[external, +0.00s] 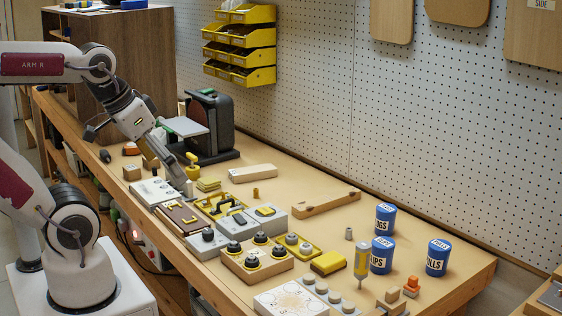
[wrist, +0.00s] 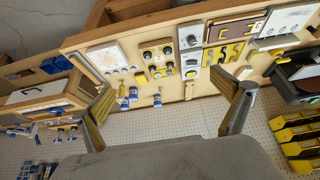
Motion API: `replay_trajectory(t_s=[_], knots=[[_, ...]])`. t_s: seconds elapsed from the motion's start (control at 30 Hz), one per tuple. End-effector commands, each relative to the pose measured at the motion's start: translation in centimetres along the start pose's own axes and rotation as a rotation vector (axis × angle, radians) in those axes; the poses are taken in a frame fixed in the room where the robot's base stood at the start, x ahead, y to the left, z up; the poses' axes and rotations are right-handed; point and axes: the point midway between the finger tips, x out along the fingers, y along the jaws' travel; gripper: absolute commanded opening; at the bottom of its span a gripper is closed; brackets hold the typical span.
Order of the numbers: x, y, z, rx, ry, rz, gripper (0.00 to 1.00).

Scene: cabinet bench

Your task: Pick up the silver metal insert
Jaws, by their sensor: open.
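A small grey cylinder (external: 349,233) stands upright on the bench right of the middle, left of the blue cans; it looks like the silver metal insert, but it is too small to be sure. I cannot make it out in the wrist view. My gripper (external: 182,180) is at the left part of the bench, near the white panel and the yellow knobbed piece, well to the left of the cylinder. In the wrist view my gripper (wrist: 170,98) shows two widely spread fingers with nothing between them. It is open and empty.
Blue cans (external: 437,257) and a yellow-handled tool (external: 361,261) stand right of the cylinder. A wooden bar (external: 326,203) lies behind it. Knob and switch panels (external: 256,257) fill the front middle. A dark machine (external: 209,127) stands behind my gripper. Bare bench lies along the pegboard.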

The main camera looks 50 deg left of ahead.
Motion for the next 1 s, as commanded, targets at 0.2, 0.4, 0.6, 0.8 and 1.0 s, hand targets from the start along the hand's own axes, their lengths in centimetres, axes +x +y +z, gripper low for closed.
replay_trajectory(t_s=[0.2,0.4,0.6,0.8,1.0], knots=[[0.0,0.0,0.0,0.0,0.0,0.0,0.58],[0.0,0.0,0.0,0.0,0.0,0.0,0.32],[0.0,0.0,0.0,0.0,0.0,0.0,0.32],[-0.1,-0.4,-1.1,0.022,0.016,-0.014,0.32],[-0.2,-1.9,-5.3,0.112,0.078,-0.067,0.32]])
